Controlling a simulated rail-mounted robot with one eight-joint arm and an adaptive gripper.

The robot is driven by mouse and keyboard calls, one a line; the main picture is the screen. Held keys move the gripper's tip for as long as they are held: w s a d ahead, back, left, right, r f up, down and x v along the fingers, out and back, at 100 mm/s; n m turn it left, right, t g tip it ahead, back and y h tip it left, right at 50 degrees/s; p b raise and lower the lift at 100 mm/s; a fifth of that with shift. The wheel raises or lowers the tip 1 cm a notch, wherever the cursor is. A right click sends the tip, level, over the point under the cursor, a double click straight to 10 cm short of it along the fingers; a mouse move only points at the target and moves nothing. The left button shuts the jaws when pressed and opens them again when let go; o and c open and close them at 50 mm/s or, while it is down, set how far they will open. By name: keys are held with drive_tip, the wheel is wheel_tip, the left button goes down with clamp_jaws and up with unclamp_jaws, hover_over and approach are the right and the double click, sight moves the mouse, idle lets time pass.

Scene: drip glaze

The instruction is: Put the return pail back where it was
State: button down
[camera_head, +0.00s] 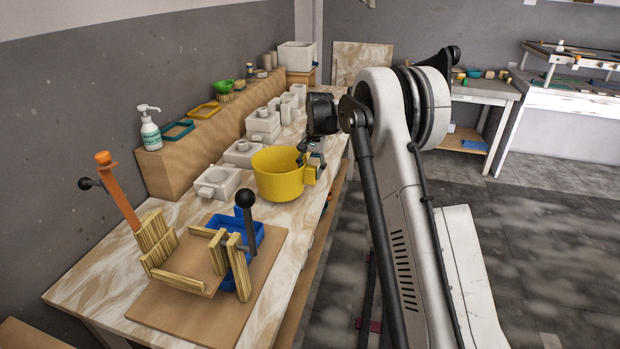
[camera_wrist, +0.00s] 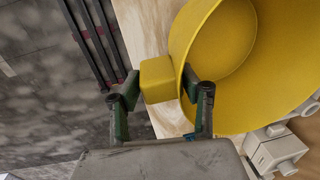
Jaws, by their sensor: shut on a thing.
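The yellow pail (camera_head: 275,181), which I take as the return pail, is upright over the front part of the long bench (camera_head: 305,225); I cannot tell whether it touches the bench top. My gripper (camera_head: 312,150) is at its right side, by the handle. In the wrist view the pail (camera_wrist: 240,100) fills the upper right, and its square handle (camera_wrist: 157,78) sits between the two fingers of my gripper (camera_wrist: 160,90), which is shut on it. The pail's inside looks empty where it shows.
White plaster moulds (camera_head: 217,182) line the bench behind the pail. Nearer stand a blue tray (camera_head: 246,236) and a wooden fixture (camera_head: 180,282) with an orange lever (camera_head: 120,195) and a black-knobbed lever (camera_head: 246,215). A brown ledge (camera_head: 165,172) runs along the wall.

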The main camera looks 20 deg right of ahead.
drive_tip(key=shift+f, duration=1.4)
drive_tip(key=c, duration=1.1)
unclamp_jaws()
drive_tip(key=shift+o, duration=0.2)
